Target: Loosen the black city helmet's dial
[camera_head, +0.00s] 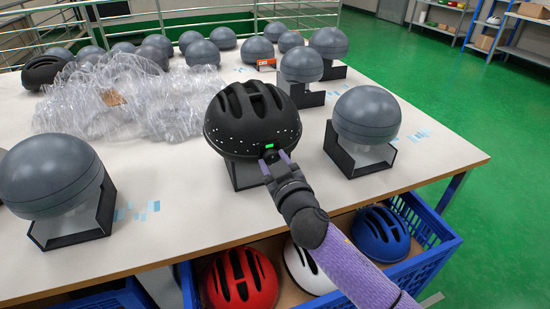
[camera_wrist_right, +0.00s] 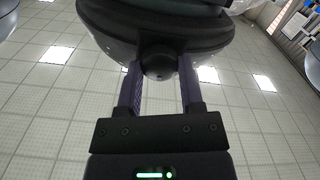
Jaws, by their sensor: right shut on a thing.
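The black city helmet (camera_head: 252,113) with long vents sits upright on a stand on the white table. Its dial (camera_head: 269,154) is at the near edge of the rim, below a small green mark. In the wrist view the dark round dial (camera_wrist_right: 159,62) hangs under the helmet's rim (camera_wrist_right: 155,22). My right gripper (camera_head: 277,163) reaches up from the lower right with its fingers at the dial. In the wrist view the right gripper (camera_wrist_right: 160,85) has one finger on each side of the dial and is shut on it. My left gripper is not in view.
Grey domes on stands flank the helmet, one at the left (camera_head: 50,175) and one at the right (camera_head: 367,115). Clear plastic wrap (camera_head: 130,100) lies behind left. A blue crate (camera_head: 425,235) with red, white and blue helmets stands below the table's front edge.

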